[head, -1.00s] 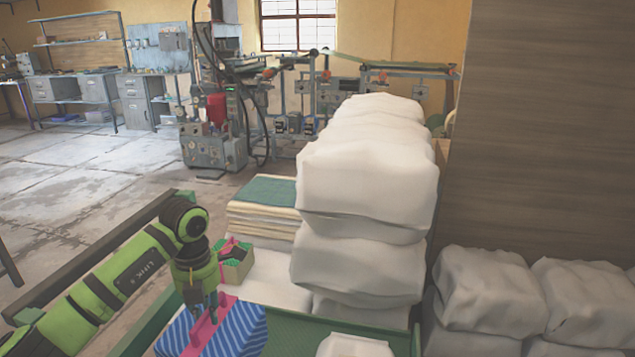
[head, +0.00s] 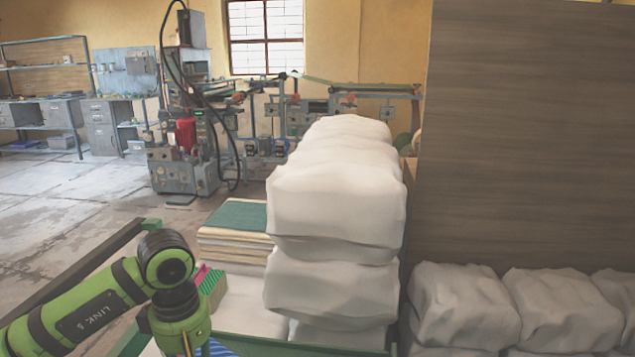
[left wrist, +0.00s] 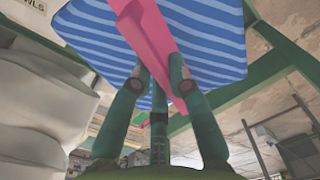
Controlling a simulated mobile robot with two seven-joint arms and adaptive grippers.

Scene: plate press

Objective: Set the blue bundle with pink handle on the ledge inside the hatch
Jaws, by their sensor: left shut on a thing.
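The blue striped bundle (left wrist: 215,45) with its pink handle (left wrist: 143,28) fills the upper part of the left wrist view. In the head view only a sliver of the bundle (head: 221,349) shows at the bottom edge. My right gripper is not in view.
A tall stack of white sacks (head: 335,205) stands right of my left arm. More white sacks (head: 560,305) lie before a wooden panel (head: 520,140). A green-topped pile (head: 235,225) and a small green-and-pink box (head: 212,285) are close to the arm. Open floor lies left.

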